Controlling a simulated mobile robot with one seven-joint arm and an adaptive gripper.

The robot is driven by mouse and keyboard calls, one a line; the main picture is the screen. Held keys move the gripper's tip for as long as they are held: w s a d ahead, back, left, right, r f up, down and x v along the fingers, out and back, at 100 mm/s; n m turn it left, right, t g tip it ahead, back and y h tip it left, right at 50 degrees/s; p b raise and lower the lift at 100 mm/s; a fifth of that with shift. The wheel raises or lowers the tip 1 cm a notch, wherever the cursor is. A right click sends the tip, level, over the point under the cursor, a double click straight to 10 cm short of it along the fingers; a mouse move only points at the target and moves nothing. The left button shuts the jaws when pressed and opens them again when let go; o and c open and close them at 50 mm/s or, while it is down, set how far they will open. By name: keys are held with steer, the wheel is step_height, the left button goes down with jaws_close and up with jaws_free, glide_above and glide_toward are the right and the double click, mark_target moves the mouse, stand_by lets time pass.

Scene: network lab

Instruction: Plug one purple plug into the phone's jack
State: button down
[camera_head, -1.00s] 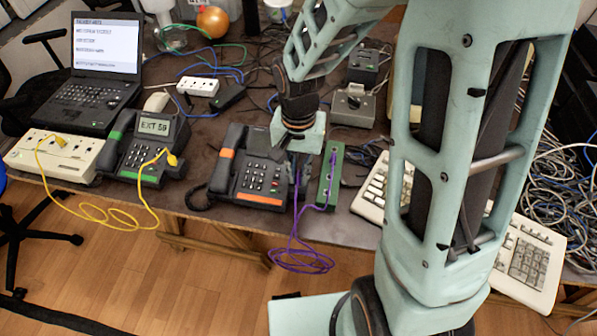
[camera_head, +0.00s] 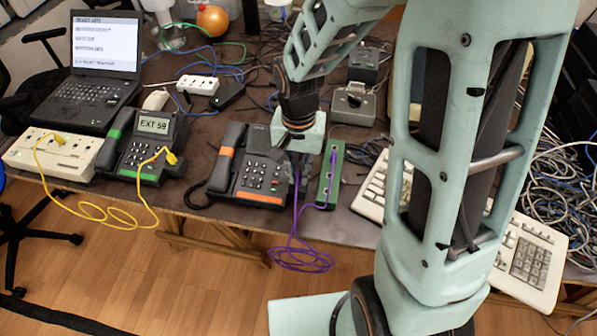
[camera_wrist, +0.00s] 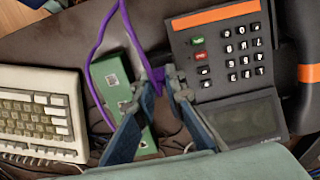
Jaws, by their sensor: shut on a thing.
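The phone with orange marks (camera_head: 247,180) stands near the table's front edge; its keypad and blank display also show in the wrist view (camera_wrist: 225,60). My gripper (camera_head: 298,163) is just right of this phone, pointing down. In the wrist view my gripper (camera_wrist: 161,84) is shut on a purple plug (camera_wrist: 158,75), close beside the phone's side. The phone's jack is not clearly visible. A purple cable (camera_head: 292,235) hangs in loops over the table edge. Its other end (camera_head: 333,157) is at the green socket strip (camera_head: 325,190), right of my gripper.
Left are a green-marked phone (camera_head: 140,155) reading EXT 59, a yellow cable (camera_head: 100,212), a beige socket box (camera_head: 50,158) and a laptop (camera_head: 90,95). A beige keyboard (camera_head: 372,192) lies right of the strip. Grey boxes (camera_head: 354,105) stand behind.

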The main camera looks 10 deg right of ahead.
steer(key=shift+f, duration=0.15)
steer(key=c, duration=1.9)
jaws_free()
step_height(320, 180, up, 12)
